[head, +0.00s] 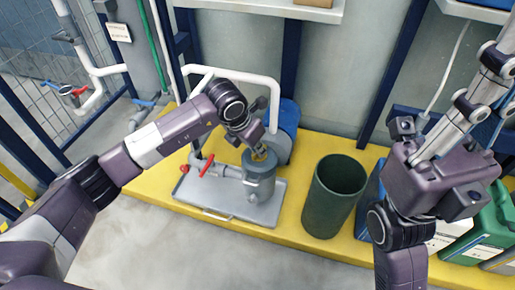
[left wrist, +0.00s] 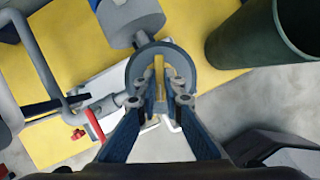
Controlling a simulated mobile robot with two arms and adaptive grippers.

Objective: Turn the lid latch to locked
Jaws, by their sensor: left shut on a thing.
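A grey cylindrical housing (head: 261,186) stands upright on a grey metal tray (head: 225,208). Its round lid rim (left wrist: 187,65) shows in the left wrist view, with a narrow yellow latch bar (left wrist: 160,70) across the middle. The latch also shows as a small yellow patch in the head view (head: 260,155). My left gripper (head: 256,146) is over the housing from above. Its fingertips in the left wrist view (left wrist: 160,88) are closed on either side of the latch. The bar points up and down in that view. Any lock marking is hidden or too small to read. I cannot make out my right gripper's fingers.
A dark green open bin (head: 335,195) stands right of the housing. A blue motor body (head: 287,125) and a white pipe (head: 240,76) are behind it. A red-handled valve (head: 207,167) is to its left. Green canisters (head: 485,235) stand far right. The grey floor in front is clear.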

